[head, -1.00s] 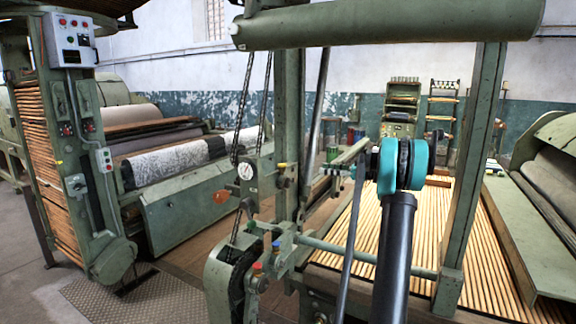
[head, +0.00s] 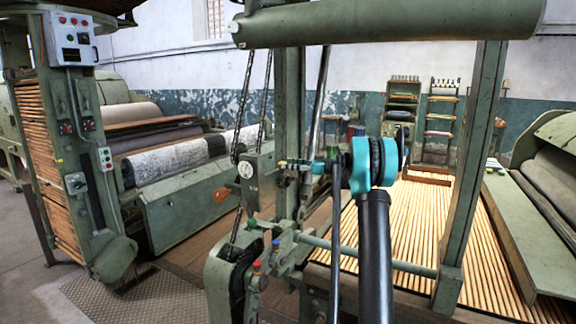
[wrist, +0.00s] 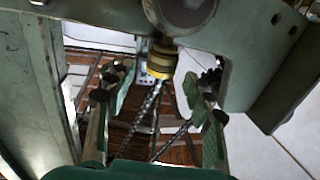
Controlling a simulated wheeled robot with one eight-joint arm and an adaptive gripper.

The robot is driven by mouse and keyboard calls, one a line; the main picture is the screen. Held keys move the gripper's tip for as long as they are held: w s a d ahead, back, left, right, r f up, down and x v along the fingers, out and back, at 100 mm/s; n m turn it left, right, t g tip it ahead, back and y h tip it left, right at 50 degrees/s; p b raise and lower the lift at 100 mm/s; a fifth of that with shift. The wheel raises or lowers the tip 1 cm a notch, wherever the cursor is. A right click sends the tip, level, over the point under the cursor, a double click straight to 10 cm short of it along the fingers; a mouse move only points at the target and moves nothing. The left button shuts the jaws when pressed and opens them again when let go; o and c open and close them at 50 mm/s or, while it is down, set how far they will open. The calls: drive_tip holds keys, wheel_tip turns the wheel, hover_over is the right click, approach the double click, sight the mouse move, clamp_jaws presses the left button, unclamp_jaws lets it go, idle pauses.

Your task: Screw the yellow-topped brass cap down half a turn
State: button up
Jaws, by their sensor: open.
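The yellow-topped brass cap (wrist: 162,60) is in the upper middle of the wrist view, attached to a round grey fitting. A yellow band shows on its lower end in that view. In the head view a small yellow spot, likely the same cap (head: 283,164), is by the machine's upright post. My gripper (wrist: 160,82) is open, with one finger on each side of the cap in the wrist view and gaps between. I cannot tell whether the cap is at fingertip depth. In the head view my gripper (head: 305,168) is small, beside the post and partly lost against the machine.
A hanging chain (wrist: 150,120) runs below the cap in the wrist view. A green bracket (wrist: 242,50) is close on the right. In the head view, a green post (head: 288,110) and a grey plate with a dial (head: 258,180) crowd the area; blue and red caps sit lower.

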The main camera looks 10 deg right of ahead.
drive_tip(key=shift+w+a, duration=0.2)
drive_tip(key=shift+a, duration=0.3)
drive_tip(key=c, duration=1.2)
drive_tip(key=shift+o, duration=0.2)
drive_tip(key=shift+s+a+m+t+h, duration=0.15)
drive_tip(key=shift+s+m+t+h, duration=0.05)
drive_tip(key=shift+m+t+h, duration=1.1)
drive_tip(key=shift+s+a+m+t+h, duration=0.2)
drive_tip(key=shift+m+t+h, duration=0.75)
drive_tip(key=shift+t, duration=0.65)
drive_tip(key=shift+d, duration=0.1)
drive_tip(key=o, duration=1.2)
drive_tip(key=shift+c, duration=0.2)
